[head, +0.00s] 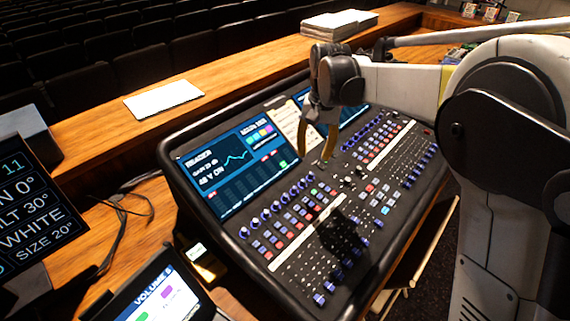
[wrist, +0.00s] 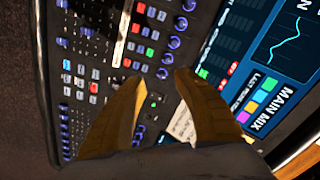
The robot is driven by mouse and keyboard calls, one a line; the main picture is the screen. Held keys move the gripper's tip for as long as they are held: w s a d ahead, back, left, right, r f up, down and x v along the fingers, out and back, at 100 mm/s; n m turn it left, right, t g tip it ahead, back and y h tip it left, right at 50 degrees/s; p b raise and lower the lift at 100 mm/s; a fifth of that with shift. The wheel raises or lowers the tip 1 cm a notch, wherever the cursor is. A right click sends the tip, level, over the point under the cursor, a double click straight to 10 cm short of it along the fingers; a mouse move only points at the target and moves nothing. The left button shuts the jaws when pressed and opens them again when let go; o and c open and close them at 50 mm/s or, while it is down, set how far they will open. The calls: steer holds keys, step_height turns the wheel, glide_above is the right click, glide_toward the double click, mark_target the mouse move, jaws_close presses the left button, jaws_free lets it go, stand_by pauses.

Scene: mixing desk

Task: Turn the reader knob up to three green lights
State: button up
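The mixing desk (head: 345,205) has a left screen (head: 232,165) reading "READER", "GAIN 20 dB" and "48 V ON". A row of blue knobs (head: 265,216) runs below that screen; it also shows in the wrist view (wrist: 174,42). I cannot tell which one is the reader knob. My gripper (head: 314,157) points down over the desk near the screens' lower edge. In the wrist view my gripper (wrist: 161,76) has its two tan fingers apart, with a blue knob (wrist: 162,73) seen between the tips. No contact is clear. A small green light shows low on the left screen (head: 283,164).
A cream note card (head: 286,125) lies between the screens. Several faders and coloured buttons cover the desk. White paper (head: 164,98) and a paper stack (head: 338,24) lie on the wooden ledge. A tablet (head: 158,295) and a dark display (head: 32,205) stand at left.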

mark_target(303, 180)
steer(key=f+b, duration=0.1)
steer(key=f, duration=0.3)
steer(key=a+f+b, duration=0.1)
steer(key=f, duration=0.3)
steer(key=w+a+f+b, duration=0.1)
steer(key=f, duration=0.3)
steer(key=shift+a+b, duration=0.2)
steer(key=shift+b, duration=0.2)
jaws_close()
